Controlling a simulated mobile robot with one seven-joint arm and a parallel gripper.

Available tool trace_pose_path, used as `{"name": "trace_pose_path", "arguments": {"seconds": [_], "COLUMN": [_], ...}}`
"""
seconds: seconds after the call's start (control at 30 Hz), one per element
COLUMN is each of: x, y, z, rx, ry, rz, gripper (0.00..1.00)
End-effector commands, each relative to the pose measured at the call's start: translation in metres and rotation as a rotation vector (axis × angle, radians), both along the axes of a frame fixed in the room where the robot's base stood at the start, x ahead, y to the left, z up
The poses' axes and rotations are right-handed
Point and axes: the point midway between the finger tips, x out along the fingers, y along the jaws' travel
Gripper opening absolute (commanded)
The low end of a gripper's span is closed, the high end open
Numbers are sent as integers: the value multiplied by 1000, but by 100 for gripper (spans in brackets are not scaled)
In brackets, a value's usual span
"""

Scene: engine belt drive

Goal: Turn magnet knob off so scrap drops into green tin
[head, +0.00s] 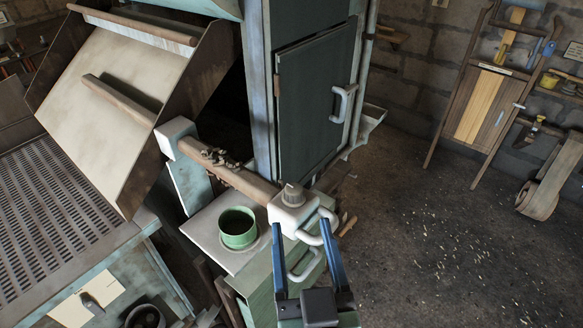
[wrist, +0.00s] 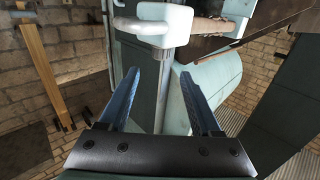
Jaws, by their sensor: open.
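Dark scrap (head: 217,157) clings along the bar's middle. The green tin (head: 238,229) stands open and upright on a pale plate, below and in front of the bar. My gripper (head: 301,226) is open, its blue fingers spread just below the white block, near its curved handle. In the wrist view, the white block (wrist: 167,22) is beyond the fingertips; nothing is clearly held. I cannot tell whether a fingertip touches the handle.
A tall cabinet with a dark door (head: 313,105) stands close behind the bar. A slanted board (head: 105,105) and a perforated bench (head: 50,215) fill the left. A wooden rack (head: 490,100) stands against the brick wall. The floor at right is open, with scattered chips.

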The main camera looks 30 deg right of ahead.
Motion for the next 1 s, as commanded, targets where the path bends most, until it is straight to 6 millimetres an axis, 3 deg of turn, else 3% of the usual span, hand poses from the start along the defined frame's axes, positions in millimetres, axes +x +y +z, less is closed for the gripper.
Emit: {"name": "trace_pose_path", "arguments": {"seconds": [0.57,1.0], "x": [44,103], "y": [-19,-48], "z": [-4,2], "rx": [-2,1], "ry": [-5,2], "rz": [2,1], "gripper": [65,65]}}
